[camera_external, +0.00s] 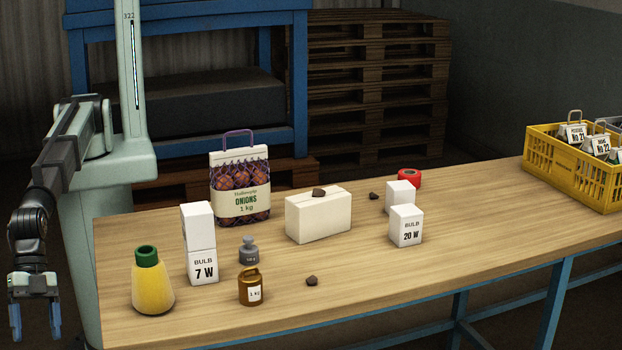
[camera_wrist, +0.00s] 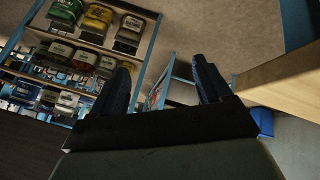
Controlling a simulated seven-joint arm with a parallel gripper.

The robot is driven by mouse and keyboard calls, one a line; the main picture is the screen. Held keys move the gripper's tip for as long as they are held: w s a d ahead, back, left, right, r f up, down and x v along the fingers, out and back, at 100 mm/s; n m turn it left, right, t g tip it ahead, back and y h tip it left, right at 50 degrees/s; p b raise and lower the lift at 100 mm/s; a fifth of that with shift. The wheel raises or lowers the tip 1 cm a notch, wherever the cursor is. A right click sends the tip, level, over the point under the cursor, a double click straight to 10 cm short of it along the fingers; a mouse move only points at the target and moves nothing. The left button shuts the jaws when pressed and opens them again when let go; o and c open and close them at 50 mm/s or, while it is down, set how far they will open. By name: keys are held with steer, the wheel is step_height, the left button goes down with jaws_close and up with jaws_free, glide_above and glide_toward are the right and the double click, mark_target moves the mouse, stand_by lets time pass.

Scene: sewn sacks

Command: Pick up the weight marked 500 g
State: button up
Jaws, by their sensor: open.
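A small grey weight (camera_external: 249,251) with a knob top stands upright on the table. Its label is too small to read surely. No weight label clearly reads 500 g. My gripper (camera_external: 36,325) hangs left of the table, fingers down, open and empty, well apart from both weights. In the wrist view my gripper's two dark fingers (camera_wrist: 163,72) are spread with nothing between them, and no weight shows there.
White bulb boxes (camera_external: 203,268) stand left of the grey weight, near a yellow bottle (camera_external: 152,285). An onion sack (camera_external: 240,185) stands behind it. A white block (camera_external: 318,216), another bulb box (camera_external: 405,226), red tape (camera_external: 409,179) and a yellow crate (camera_external: 572,172) lie right. The front right is clear.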

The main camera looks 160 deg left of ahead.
steer(key=w+a+r+n+y, duration=0.1)
steer(key=w+a+r+n, duration=0.1)
steer(key=a+r, duration=0.65)
steer(key=w+a+r+n+y, duration=0.1)
steer(key=a+r+n, duration=0.15)
steer(key=a, duration=1.15)
steer(key=s+a+r+n+y, duration=0.1)
steer(key=s+a+r, duration=0.15)
steer(key=a, duration=0.55)
steer(key=s+a+r+n+g, duration=0.15)
steer(key=a+r, duration=0.25)
steer(key=a, duration=0.4)
steer(key=s+a+r+n+t+y, duration=0.1)
steer(key=s+a+r, duration=0.2)
steer(key=a, duration=0.6)
steer(key=n+g+h, duration=0.1)
steer(key=g+h, duration=0.2)
steer(key=g, duration=0.4)
glide_toward(248, 237)
steer(key=shift+s+a+f, duration=0.1)
steer(key=shift+f, duration=2.8)
steer(key=shift+s+a+f, duration=0.1)
steer(key=shift+f, duration=2.85)
steer(key=shift+c, duration=0.3)
